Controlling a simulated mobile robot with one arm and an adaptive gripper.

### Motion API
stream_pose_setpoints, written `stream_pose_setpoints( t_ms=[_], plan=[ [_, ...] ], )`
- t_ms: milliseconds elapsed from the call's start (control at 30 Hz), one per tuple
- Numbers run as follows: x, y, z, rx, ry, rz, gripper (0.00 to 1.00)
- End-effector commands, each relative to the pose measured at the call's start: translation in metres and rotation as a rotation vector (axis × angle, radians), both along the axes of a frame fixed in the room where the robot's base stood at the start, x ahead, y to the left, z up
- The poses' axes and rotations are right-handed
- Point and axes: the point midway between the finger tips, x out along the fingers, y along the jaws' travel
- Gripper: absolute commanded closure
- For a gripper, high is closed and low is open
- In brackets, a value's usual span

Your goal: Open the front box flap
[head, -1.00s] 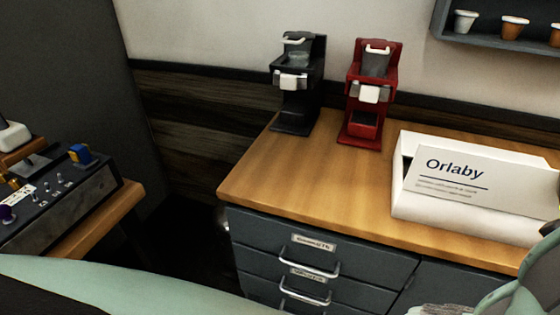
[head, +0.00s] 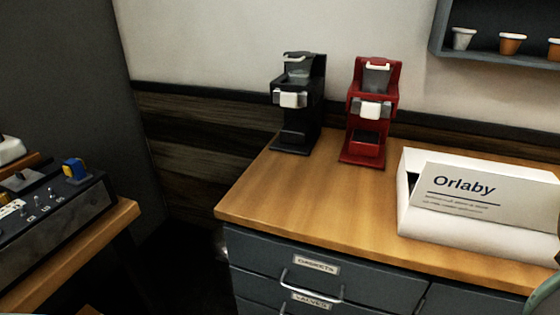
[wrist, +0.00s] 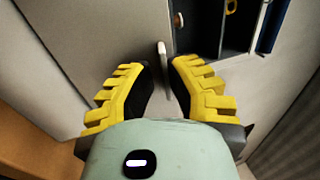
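A white box (head: 415,222) labelled "Orlaby" stands on the right of the wooden counter in the head view. Its printed front flap (head: 487,196) slants upward, and a dark gap shows at its left side. The box's right end runs out of the picture. My gripper (wrist: 164,72) shows in the wrist view with its yellow fingers apart. A thin pale upright edge shows between the fingers; I cannot tell what it belongs to or whether they touch it.
A black brewer (head: 297,105) and a red brewer (head: 370,115) stand at the back of the counter (head: 315,205). Its front left is clear. A wall shelf (head: 490,50) holds small pots. A control panel (head: 60,210) is at left, and drawers (head: 318,268) are below.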

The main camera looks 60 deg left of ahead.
Motion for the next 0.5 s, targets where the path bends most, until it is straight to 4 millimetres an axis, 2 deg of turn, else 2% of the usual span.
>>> stream_pose_setpoints(
  t_ms=[33,200,500],
  plan=[
    [-0.0001,0.0005,0.0005,0.001,-0.002,0.001,0.83],
    [-0.0002,-0.0001,0.0019,0.002,-0.006,-0.001,0.66],
    [-0.0013,-0.0021,0.0025,0.003,-0.008,-0.004,0.66]
  ],
)
